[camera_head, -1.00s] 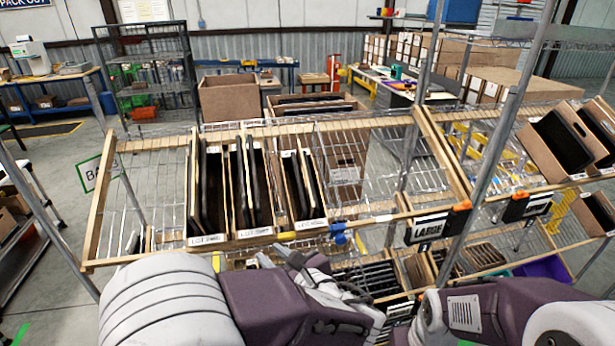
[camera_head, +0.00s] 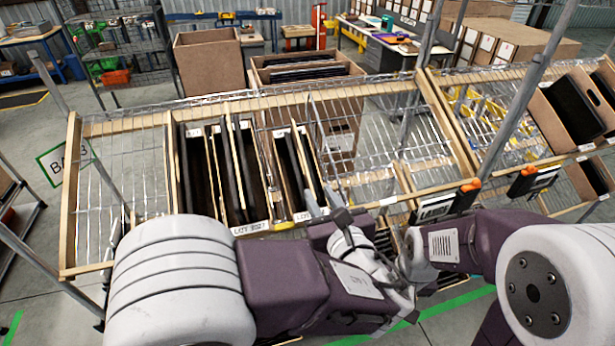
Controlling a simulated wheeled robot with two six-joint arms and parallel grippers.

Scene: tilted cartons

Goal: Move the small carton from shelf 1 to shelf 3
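Narrow cartons with dark flat contents stand tilted in the wire shelf ahead: one at the left (camera_head: 185,190), a middle one (camera_head: 262,185) and a right one (camera_head: 279,172). I cannot tell which of them is the small carton. My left gripper (camera_head: 324,203) is at the shelf's front edge, just right of and in front of the right carton's lower end. Its two fingers look spread, with nothing visible between them. My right arm comes in from the right with its wrist low at the centre; its gripper does not show.
The wire shelf (camera_head: 120,150) is bare at its left end and right of the cartons. Wider cartons (camera_head: 541,120) stand in the right bay. Posts and a hanging LARGE sign (camera_head: 433,210) stand near my arms. A big box (camera_head: 210,67) stands behind.

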